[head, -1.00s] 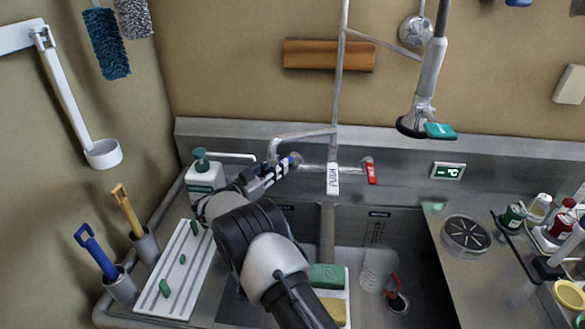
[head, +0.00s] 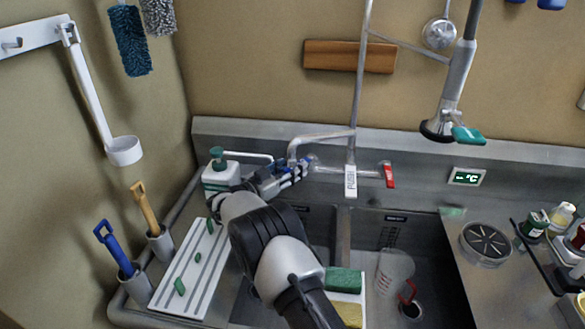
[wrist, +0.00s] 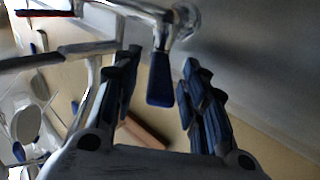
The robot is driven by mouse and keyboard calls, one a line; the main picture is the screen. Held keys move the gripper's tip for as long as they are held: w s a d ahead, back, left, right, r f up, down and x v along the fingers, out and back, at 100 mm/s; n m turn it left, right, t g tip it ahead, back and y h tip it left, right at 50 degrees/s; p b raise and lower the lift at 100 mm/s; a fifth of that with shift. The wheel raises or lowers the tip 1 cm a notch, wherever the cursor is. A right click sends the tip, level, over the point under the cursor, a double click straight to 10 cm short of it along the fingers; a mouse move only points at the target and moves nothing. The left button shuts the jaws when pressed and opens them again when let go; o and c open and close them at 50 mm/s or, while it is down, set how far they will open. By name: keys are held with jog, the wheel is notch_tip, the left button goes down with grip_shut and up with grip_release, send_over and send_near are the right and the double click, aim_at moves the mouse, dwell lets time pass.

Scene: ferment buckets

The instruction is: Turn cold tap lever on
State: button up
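The cold tap lever (wrist: 160,78) is blue and hangs from the chrome tap body in the wrist view. My gripper (wrist: 159,68) is open, with one dark finger on each side of the lever. Gaps show between the lever and both fingers, so it is not clamped. In the head view my gripper (head: 292,172) is at the left end of the wall tap, below the bent spout (head: 318,137). The blue lever is mostly hidden there by my fingers.
The red lever (head: 389,175) hangs at the tap's right end. A soap bottle (head: 218,172) stands left of my gripper. The double sink lies below, with a clear jug (head: 395,268) in the right basin. The steel splashback (head: 520,160) is close behind the tap.

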jog(key=shift+a, duration=0.1)
jog(key=v, duration=1.1)
jog(key=shift+s+a, duration=0.25)
jog(key=shift+s, duration=0.1)
jog(key=shift+c, duration=0.4)
